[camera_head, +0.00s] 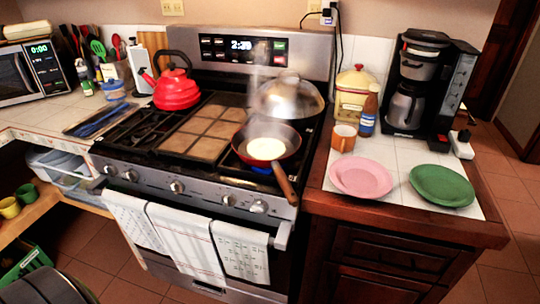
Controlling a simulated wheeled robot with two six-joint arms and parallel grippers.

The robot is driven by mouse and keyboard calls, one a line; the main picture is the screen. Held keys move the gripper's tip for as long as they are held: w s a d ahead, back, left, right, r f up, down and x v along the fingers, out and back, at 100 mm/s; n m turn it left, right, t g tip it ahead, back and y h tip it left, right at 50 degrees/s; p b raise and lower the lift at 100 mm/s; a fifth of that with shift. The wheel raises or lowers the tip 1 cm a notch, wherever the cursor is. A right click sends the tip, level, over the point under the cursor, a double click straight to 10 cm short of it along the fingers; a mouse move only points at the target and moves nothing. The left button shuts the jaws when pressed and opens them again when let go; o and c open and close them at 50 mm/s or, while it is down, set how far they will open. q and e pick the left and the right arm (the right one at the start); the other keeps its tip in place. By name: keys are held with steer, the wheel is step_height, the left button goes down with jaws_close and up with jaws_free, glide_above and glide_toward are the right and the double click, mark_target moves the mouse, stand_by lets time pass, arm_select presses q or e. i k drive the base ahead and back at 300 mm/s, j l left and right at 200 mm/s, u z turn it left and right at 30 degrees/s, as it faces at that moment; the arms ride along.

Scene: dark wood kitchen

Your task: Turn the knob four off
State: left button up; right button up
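The stove's front panel (200,195) carries a row of several silver knobs. From the left, the first (110,169) and second (130,175) sit close together, the third (177,187) is near the middle, the fourth (229,199) is right of it, and the last (259,207) is at the right end. No label shows which is knob four, and their dial positions are too small to read. A pan (283,160) with pale food sits on the front right burner, with blue flame visible beneath it and steam above. Neither of my grippers is in view.
Towels (185,240) hang from the oven handle below the knobs. The pan's handle (285,185) juts over the front edge near the right knobs. A red kettle (176,88) stands at the back left. A pink plate (361,177) and green plate (442,185) lie on the right counter.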

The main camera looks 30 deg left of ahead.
mark_target(260, 206)
steer(key=i+j, duration=0.1)
steer(key=j, duration=3.4)
steer(key=z, duration=0.35)
steer(key=l+z, duration=0.15)
steer(key=z, duration=0.55)
